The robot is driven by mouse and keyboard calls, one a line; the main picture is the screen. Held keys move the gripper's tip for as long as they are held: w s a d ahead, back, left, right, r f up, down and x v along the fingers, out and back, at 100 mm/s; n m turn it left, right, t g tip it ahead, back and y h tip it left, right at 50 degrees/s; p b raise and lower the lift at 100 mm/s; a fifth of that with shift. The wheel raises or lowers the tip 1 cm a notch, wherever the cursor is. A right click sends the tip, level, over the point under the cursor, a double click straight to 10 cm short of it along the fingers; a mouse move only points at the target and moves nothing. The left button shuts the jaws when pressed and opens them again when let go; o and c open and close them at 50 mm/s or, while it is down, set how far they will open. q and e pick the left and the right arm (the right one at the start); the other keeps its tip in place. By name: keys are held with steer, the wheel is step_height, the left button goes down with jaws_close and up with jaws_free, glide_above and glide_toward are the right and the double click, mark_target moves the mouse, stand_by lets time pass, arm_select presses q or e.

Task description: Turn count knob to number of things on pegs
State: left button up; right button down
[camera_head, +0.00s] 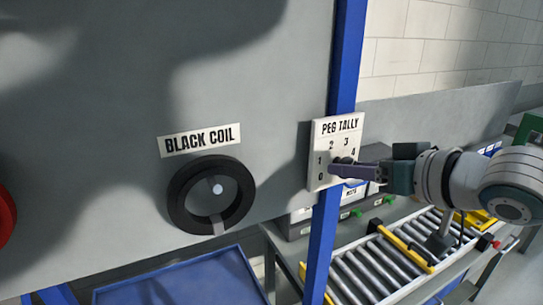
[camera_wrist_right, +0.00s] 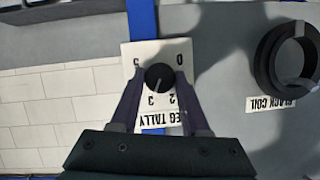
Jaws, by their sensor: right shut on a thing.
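The count knob (camera_wrist_right: 159,76) is a dark round knob on the white PEG TALLY plate (camera_head: 324,128), which is fixed to a blue post. My right gripper (camera_head: 346,166) is shut on the knob, with a finger on each side in the right wrist view. The knob's pale pointer line seems to lean towards the 3 in the right wrist view. In the head view the fingers hide part of the dial. One black coil (camera_head: 180,191) hangs on a peg (camera_head: 217,189) under the BLACK COIL label (camera_head: 200,140). My left gripper is out of view.
Part of a red ring (camera_head: 5,215) shows at the left edge. A blue tray (camera_head: 185,280) lies below the grey board. A roller conveyor (camera_head: 365,270) with yellow rails stands behind on the right. Dark bins sit behind the post.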

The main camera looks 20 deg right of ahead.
steer(key=shift+r, duration=0.1)
steer(key=n+h, duration=0.1)
steer(key=n, duration=0.1)
steer(key=n+h, duration=0.2)
steer(key=n+t+h, duration=0.1)
steer(key=n, duration=0.1)
steer(key=shift+a+n+h, duration=0.3)
steer(key=shift+h, duration=0.1)
stand_by(0.3)
stand_by(0.3)
steer(key=shift+c, duration=1.9)
jaws_free()
